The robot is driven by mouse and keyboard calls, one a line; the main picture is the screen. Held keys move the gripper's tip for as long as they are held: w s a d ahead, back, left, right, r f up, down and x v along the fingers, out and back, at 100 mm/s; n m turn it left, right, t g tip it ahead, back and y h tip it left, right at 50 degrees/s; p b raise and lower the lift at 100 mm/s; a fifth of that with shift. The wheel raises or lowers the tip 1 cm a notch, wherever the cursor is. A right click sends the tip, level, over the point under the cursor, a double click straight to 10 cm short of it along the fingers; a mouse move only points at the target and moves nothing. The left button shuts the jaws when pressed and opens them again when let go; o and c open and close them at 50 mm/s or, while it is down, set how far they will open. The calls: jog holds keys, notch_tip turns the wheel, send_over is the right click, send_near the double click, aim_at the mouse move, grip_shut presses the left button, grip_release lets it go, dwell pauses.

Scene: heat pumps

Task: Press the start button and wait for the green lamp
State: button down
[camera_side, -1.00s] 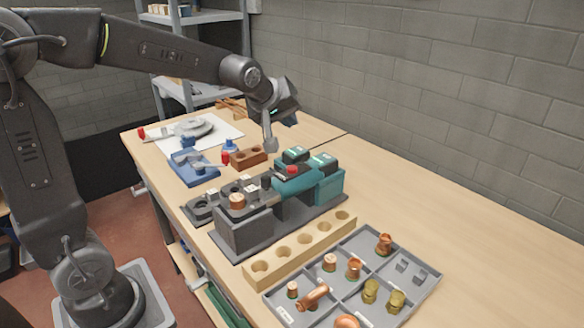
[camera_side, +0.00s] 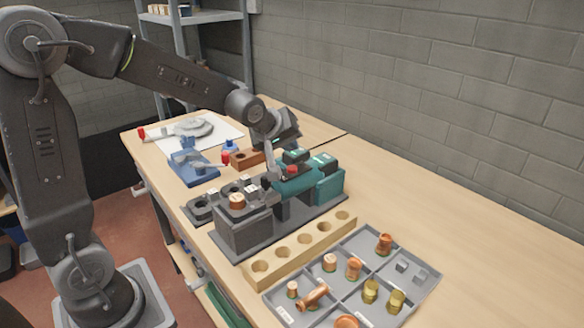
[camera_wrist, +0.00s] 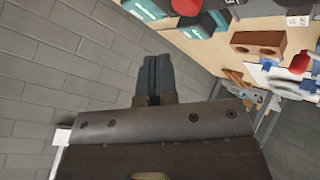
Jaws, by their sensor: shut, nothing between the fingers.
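A teal and dark grey machine (camera_side: 325,188) stands on the bench, with a red round button (camera_side: 292,169) on its teal part. The machine also shows at the top of the wrist view (camera_wrist: 146,9), with a red part (camera_wrist: 187,6). I cannot make out which part is the start button, nor a lit green lamp. My gripper (camera_side: 270,178) is shut and empty, pointing down just left of the red button at the machine's grey end. Whether its tips touch anything is unclear. In the wrist view my gripper's fingers (camera_wrist: 154,62) lie together.
A light wooden block with holes (camera_side: 300,249) and a grey tray (camera_side: 345,252) of copper and brass fittings lie in front. A brown block (camera_side: 245,158), a blue tool (camera_side: 193,166) and a white sheet (camera_side: 222,134) lie behind. The bench's right side (camera_side: 470,255) is clear.

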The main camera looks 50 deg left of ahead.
aim_at(290, 167)
jog(key=shift+f, duration=1.25)
jog(key=shift+f, duration=0.1)
dwell(1.1)
jog(key=shift+f, duration=0.35)
jog(key=shift+f, duration=0.4)
dwell(0.7)
jog(key=shift+r, duration=0.8)
jog(key=shift+r, duration=2.55)
